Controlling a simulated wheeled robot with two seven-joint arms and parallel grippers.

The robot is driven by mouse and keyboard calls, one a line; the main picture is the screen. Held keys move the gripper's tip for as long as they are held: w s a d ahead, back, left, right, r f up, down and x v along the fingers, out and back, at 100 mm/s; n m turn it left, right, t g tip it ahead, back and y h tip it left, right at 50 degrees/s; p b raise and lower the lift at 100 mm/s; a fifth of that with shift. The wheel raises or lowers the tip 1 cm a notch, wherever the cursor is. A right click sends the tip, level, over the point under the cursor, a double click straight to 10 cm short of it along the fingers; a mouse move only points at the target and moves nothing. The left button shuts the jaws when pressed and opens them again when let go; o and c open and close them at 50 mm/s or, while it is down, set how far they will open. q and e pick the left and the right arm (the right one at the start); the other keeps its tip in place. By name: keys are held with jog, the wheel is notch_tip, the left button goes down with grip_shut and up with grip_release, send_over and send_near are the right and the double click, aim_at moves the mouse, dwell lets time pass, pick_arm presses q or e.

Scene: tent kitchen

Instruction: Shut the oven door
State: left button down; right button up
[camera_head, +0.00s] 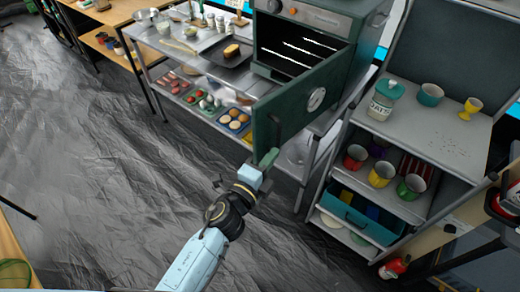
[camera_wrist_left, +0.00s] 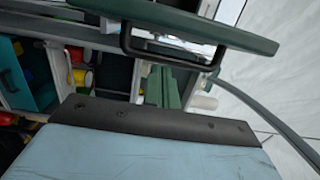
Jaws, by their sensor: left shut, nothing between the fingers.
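The dark green oven (camera_head: 330,18) stands on the counter at the top centre, with wire racks showing in its open cavity. Its green door (camera_head: 290,112), with a round dial (camera_head: 316,99), stands open and swung out toward me. In the left wrist view the door (camera_wrist_left: 230,34) crosses the top, with its black bar handle (camera_wrist_left: 170,57) below it. My left gripper (camera_head: 268,158) is shut and empty, just below the door's lower edge in the head view. Its green fingers (camera_wrist_left: 162,87) show near the handle; I cannot tell whether they touch. My right gripper is not in view.
The steel counter (camera_head: 188,48) holds a black tray (camera_head: 224,54) and utensils, with food trays on the shelf below. A grey shelf unit (camera_head: 415,150) with cups and a teal bin (camera_head: 365,212) stands at right.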

aim_at(259, 152)
pick_arm(q)
jog(key=shift+w+a, duration=1.05)
jog(key=shift+a, duration=0.3)
jog(key=shift+a, duration=0.15)
